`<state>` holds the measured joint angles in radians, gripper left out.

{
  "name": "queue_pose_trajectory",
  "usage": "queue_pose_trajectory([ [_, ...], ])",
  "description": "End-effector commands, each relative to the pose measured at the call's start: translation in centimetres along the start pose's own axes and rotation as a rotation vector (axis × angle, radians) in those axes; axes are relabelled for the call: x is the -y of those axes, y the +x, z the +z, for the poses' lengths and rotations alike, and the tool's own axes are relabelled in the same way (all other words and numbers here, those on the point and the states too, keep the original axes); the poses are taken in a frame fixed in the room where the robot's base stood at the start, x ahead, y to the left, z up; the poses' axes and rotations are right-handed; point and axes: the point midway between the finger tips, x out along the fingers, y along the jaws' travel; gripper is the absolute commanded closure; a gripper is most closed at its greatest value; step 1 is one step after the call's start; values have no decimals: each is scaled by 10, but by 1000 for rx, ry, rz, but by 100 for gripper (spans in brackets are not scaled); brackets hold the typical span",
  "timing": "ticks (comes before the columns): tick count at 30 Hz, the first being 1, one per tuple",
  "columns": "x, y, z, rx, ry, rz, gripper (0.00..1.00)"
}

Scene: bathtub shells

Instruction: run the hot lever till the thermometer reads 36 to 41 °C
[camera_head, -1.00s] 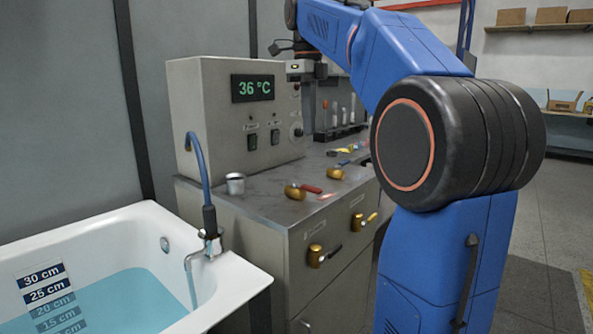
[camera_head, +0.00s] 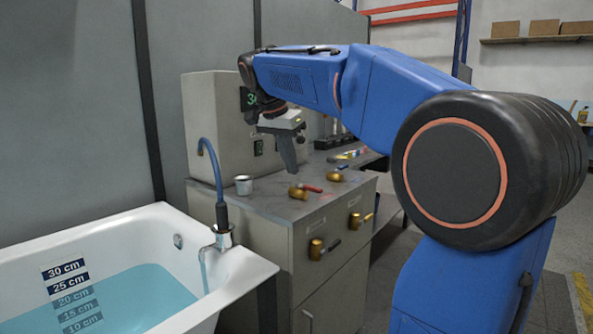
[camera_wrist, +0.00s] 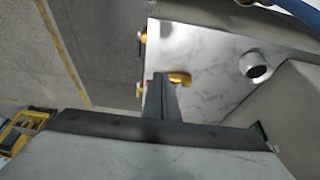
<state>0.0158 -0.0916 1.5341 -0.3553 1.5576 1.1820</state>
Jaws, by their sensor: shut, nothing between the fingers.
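The hot lever, with a red handle (camera_head: 309,187) and brass body (camera_head: 297,193), lies on the counter top. My gripper (camera_head: 290,172) is shut and empty, pointing down just above and behind that lever; whether it touches is unclear. In the wrist view its closed fingers (camera_wrist: 160,85) stand beside a brass fitting (camera_wrist: 180,78). The thermometer display (camera_head: 248,98) is mostly hidden by my arm; only a green "3" and part of the following digit show. Water runs from the spout (camera_head: 226,236) into the white tub (camera_head: 250,270).
A metal cup (camera_head: 243,185) stands on the counter, left of the lever. Another brass fitting (camera_head: 334,177) sits right of it. More brass valves (camera_head: 317,249) are on the cabinet front. Tub water (camera_head: 130,300) lies just below the 25 cm mark.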

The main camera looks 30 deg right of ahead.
Motion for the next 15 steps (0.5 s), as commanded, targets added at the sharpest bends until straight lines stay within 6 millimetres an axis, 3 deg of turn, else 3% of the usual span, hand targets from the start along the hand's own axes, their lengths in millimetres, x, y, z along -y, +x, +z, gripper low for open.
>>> queue_pose_trajectory([
  [15, -1, 89, 0, 2, 4, 3, 100],
])
